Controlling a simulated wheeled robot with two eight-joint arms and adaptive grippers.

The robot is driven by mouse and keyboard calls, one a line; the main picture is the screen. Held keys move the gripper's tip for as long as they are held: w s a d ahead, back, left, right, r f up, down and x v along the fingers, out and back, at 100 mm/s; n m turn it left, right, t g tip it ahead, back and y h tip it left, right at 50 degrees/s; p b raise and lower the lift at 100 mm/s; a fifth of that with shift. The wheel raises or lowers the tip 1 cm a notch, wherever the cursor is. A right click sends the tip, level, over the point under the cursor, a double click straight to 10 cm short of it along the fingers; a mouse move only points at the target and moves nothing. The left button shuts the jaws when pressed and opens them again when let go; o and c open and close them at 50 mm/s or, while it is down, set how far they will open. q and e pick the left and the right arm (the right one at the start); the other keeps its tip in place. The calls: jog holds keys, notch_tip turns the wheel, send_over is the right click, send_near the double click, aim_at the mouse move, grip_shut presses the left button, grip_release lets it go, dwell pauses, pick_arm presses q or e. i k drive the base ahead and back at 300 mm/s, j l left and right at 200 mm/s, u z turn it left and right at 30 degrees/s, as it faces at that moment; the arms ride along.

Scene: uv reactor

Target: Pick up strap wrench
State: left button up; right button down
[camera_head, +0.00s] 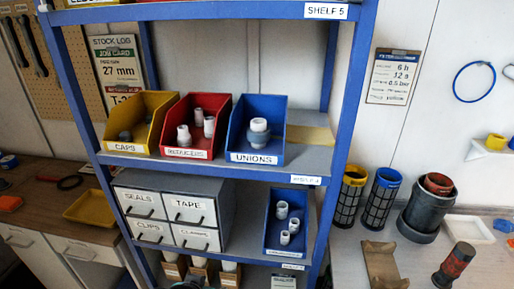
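I cannot pick out the strap wrench for certain. A black loop with a reddish piece beside it (69,182) lies on the wooden bench at the left and may be it. A blue loop (474,81) hangs on the wall at the right. Neither of my grippers shows in the head view. A small dark shape at the bottom edge, below the lower shelf, is too cut off to identify.
A blue shelf rack (347,115) stands in the middle with yellow (141,122), red (195,127) and blue (257,130) bins and a drawer unit (174,212). A yellow tray (88,207) is on the left bench. Filter cylinders (381,200) and a dark pot (426,212) crowd the right table.

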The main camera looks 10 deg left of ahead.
aim_at(59, 181)
jog(key=u, duration=1.8)
jog(key=i+j, duration=1.25)
jog(key=i+j+z, duration=0.15)
jog(key=i+j, duration=1.1)
jog(key=i, duration=0.05)
